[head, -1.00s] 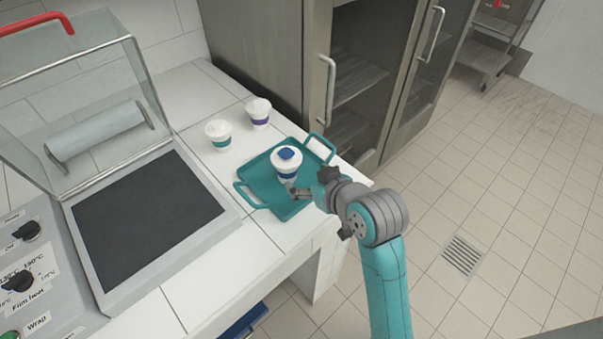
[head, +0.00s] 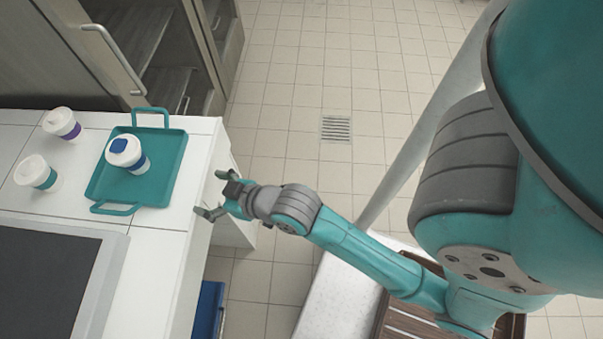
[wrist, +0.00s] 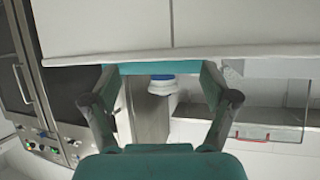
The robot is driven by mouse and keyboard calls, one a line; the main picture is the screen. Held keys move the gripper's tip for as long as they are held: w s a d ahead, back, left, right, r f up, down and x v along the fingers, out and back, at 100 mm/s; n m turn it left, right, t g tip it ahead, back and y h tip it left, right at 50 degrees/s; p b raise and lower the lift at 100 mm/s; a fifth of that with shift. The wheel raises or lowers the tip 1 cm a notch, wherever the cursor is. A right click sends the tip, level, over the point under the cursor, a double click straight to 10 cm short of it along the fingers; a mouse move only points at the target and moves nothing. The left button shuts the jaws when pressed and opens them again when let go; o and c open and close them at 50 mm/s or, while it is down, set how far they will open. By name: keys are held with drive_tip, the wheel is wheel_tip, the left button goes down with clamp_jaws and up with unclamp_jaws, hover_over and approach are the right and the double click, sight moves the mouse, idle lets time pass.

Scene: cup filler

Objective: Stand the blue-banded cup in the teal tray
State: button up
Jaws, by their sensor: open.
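The blue-banded cup (head: 131,161), white with a blue square on its lid, stands upright in the teal tray (head: 160,185), apart from the handles. Its blue band and white upper part also show, upside down, in the wrist view (wrist: 161,86), partly hidden by the tray edge. The tray lies flat on the white counter. My gripper (head: 212,194) is open and empty, off the counter's right edge, clear of cup and tray. In the wrist view its open fingers (wrist: 158,72) frame the tray and cup from a distance.
A teal-banded cup (head: 37,174) and a purple-banded cup (head: 62,124) stand left of the tray. A dark heating plate (head: 45,280) lies at the lower left. A steel cabinet (head: 90,60) stands behind. A blue bin (head: 208,310) is below the counter. Open floor lies right.

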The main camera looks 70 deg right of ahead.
drive_tip(key=s+t, duration=0.2)
drive_tip(key=s, duration=2.3)
drive_tip(key=shift+s+a+r, duration=0.35)
drive_tip(key=shift+s+a, duration=0.05)
drive_tip(key=shift+a, duration=0.05)
